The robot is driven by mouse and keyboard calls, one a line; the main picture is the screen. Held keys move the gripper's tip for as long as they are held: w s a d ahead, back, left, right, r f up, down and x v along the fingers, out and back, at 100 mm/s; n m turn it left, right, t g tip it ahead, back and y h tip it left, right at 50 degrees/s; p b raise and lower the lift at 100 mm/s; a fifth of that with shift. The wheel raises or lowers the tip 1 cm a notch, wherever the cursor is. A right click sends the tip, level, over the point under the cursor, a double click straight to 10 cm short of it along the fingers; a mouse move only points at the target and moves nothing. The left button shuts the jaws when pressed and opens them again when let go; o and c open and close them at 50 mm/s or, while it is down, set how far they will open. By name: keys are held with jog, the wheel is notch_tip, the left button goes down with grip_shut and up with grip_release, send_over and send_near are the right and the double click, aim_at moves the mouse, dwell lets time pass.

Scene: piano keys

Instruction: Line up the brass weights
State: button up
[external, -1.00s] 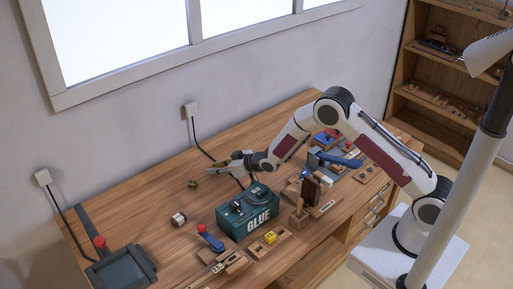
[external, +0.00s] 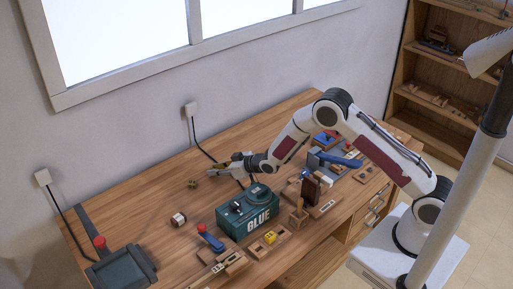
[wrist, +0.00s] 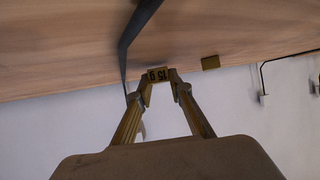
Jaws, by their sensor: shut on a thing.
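My gripper (external: 219,168) reaches over the back part of the workbench, behind the green glue box. In the wrist view my gripper (wrist: 159,82) is shut on a small brass weight (wrist: 158,74), whose label reads 15 g upside down. The fingertips are on either side of it. Another brass weight (wrist: 210,62) stands apart, to the right of the held one in the wrist view. In the external view a small brass-coloured object (external: 193,183) sits on the bench left of my gripper. I cannot tell whether the held weight touches the bench.
The green glue box (external: 248,212) stands just in front of my gripper. A black cable (external: 204,153) runs from the wall socket onto the bench beside the gripper. Wooden blocks and tools crowd the front edge; the back left is mostly clear.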

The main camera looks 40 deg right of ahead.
jog(key=shift+f, duration=0.4)
jog(key=o, duration=0.8)
jog(key=shift+o, duration=0.2)
jog(key=shift+r, duration=0.1)
jog(key=shift+v, duration=5.95)
jog(key=shift+d+r, duration=0.1)
